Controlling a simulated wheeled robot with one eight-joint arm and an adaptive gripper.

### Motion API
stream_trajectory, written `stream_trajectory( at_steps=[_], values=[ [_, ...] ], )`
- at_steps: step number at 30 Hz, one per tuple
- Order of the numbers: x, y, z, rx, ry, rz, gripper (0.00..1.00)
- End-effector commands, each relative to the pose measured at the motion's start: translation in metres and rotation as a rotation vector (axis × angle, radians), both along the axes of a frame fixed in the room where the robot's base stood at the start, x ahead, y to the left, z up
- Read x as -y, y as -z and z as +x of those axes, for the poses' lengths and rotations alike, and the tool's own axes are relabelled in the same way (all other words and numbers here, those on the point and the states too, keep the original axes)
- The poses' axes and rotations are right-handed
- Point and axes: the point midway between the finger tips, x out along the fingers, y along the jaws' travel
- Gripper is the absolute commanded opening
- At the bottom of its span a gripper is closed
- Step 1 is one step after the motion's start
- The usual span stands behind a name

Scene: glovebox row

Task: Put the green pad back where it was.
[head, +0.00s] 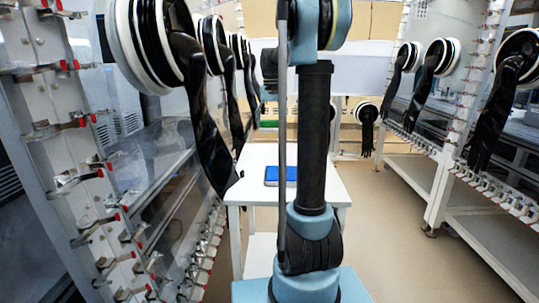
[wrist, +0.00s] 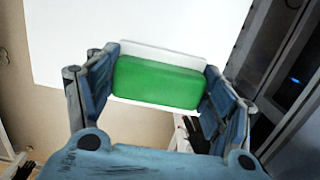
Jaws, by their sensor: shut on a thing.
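The green pad (wrist: 158,83) is a rounded block, seen in the wrist view between the two fingers of my gripper (wrist: 161,78). The gripper is shut on it, with one finger at each end. A thin white edge shows along the pad's far and near sides; I cannot tell whether it is part of the pad. Beyond the pad is a white tabletop (wrist: 70,30). I cannot tell the height of the pad above it.
In the head view, a white table (head: 249,190) stands ahead, with a blue-topped flat object (head: 273,174) on it, partly behind my arm. Glovebox frames with hanging black gloves (head: 208,130) line the left and right (head: 495,110). Open floor (head: 400,220) lies right of the table.

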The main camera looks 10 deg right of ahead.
Motion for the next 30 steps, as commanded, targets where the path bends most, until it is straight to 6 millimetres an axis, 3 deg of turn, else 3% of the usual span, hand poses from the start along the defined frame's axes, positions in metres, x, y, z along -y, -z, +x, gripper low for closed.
stream_trajectory(
  at_steps=[12,19,25,30],
  values=[
    [-0.002,0.051,0.0,0.0,0.007,0.016,0.47],
    [-0.002,0.066,0.0,0.0,0.007,0.015,0.47],
    [-0.002,0.092,0.0,0.0,0.006,0.015,0.47],
    [-0.002,0.098,0.0,0.0,0.006,0.015,0.47]
  ],
)
